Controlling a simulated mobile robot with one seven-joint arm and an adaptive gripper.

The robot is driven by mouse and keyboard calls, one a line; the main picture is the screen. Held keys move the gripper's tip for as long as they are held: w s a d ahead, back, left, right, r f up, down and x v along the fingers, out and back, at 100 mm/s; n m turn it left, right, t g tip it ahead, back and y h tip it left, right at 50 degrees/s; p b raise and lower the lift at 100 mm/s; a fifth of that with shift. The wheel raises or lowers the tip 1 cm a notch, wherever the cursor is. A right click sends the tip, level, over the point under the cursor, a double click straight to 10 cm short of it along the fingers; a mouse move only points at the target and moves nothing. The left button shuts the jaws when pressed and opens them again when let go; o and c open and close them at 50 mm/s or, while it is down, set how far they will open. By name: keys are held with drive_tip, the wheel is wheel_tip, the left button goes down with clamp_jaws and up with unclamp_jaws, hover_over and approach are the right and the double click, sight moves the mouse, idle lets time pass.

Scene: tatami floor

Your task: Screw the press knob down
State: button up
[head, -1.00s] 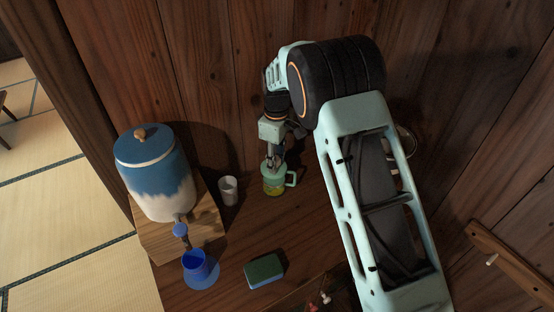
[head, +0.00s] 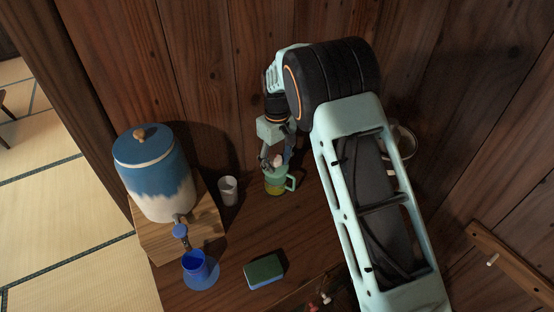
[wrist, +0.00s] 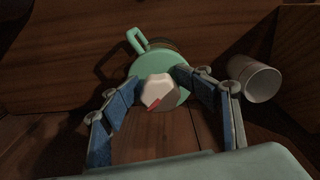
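The press knob is a pale, faceted knob with a red mark (wrist: 158,92), on the round mint-green lid (wrist: 150,64) of a small jar-like press with a green handle. In the head view the press (head: 276,184) stands on the wooden counter near the back wall, with yellow content low in it. My gripper (wrist: 160,80) is over the press, its blue-grey fingers spread on either side of the knob. It is open and also shows in the head view (head: 277,160). Contact between fingertips and knob is hard to tell.
A white cup (head: 228,190) stands left of the press. A blue-and-white dispenser (head: 158,185) sits on a wooden block (head: 150,238) farther left. A blue cup (head: 196,265) and a green-topped sponge (head: 264,271) are in front. Walls rise behind and right.

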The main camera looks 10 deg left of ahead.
sight(277, 160)
drive_tip(key=shift+s+d+f, duration=0.1)
drive_tip(key=shift+s, duration=0.1)
drive_tip(key=shift+w+r+p, duration=0.15)
drive_tip(key=shift+r+p, duration=1.2)
drive_tip(key=shift+r, duration=1)
drive_tip(key=shift+w+r+p, duration=0.1)
drive_tip(key=shift+r+p, duration=1.2)
drive_tip(key=shift+r, duration=1)
